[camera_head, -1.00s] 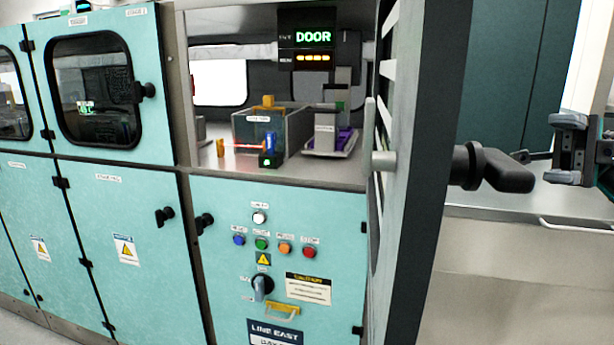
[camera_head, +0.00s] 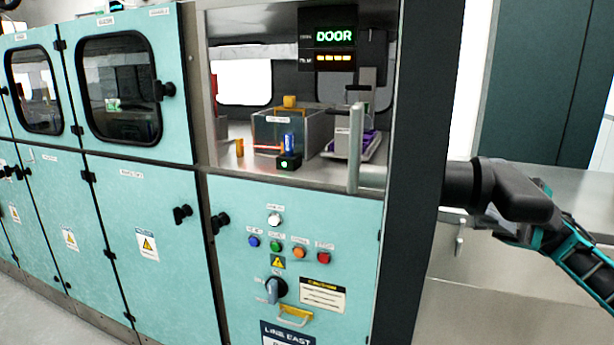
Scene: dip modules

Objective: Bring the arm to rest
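A dark cabinet door (camera_head: 415,190) stands open, seen nearly edge-on, right of the lit chamber. A black handle (camera_head: 510,192) sticks out from its right side. My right arm enters from the right edge. Its gripper (camera_head: 503,228) is just below and partly behind the handle. The fingers are partly hidden, so I cannot tell whether they touch the handle or are open or shut. My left gripper is out of view.
The open chamber holds a clear bin (camera_head: 283,130), a blue item (camera_head: 290,142) and a grey device (camera_head: 350,138). A sign (camera_head: 334,37) reads DOOR. Below is a teal panel with several buttons and a rotary switch (camera_head: 275,290). A steel counter (camera_head: 570,185) lies right.

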